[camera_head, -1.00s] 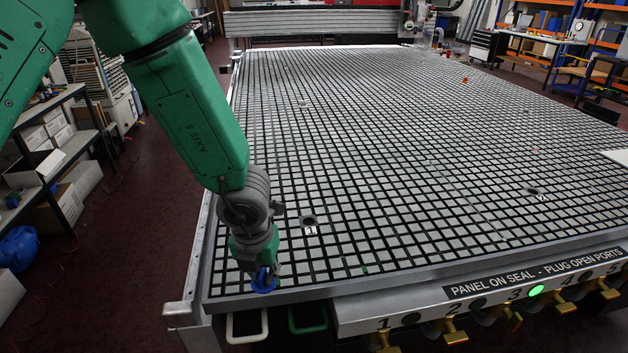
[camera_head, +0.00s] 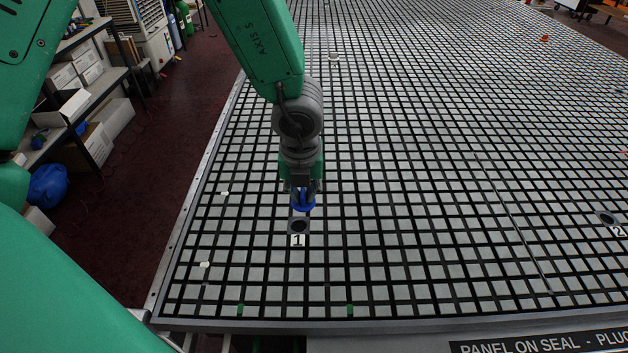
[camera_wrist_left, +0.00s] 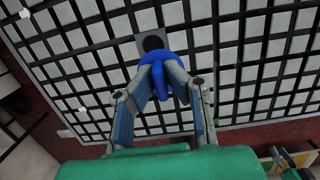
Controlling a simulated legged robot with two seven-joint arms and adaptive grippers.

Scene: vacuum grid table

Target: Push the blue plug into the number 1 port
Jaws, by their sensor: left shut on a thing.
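The blue plug (camera_head: 303,205) is held in my left gripper (camera_head: 302,192), above the grid table. The left gripper is shut on it. The plug also shows in the left wrist view (camera_wrist_left: 163,68) between the fingertips, close to the dark port hole. The number 1 port (camera_head: 298,226) is a dark round hole in a grey square, with a "1" label just in front of it. In the head view the plug appears just behind the port; I cannot tell how high above the table it is. My right gripper is not in view.
The vacuum grid table (camera_head: 430,200) is mostly clear around the port. The number 2 port (camera_head: 607,218) lies at the right. Small white pieces (camera_head: 205,264) lie near the left edge. A shelf with boxes (camera_head: 80,110) stands left of the table.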

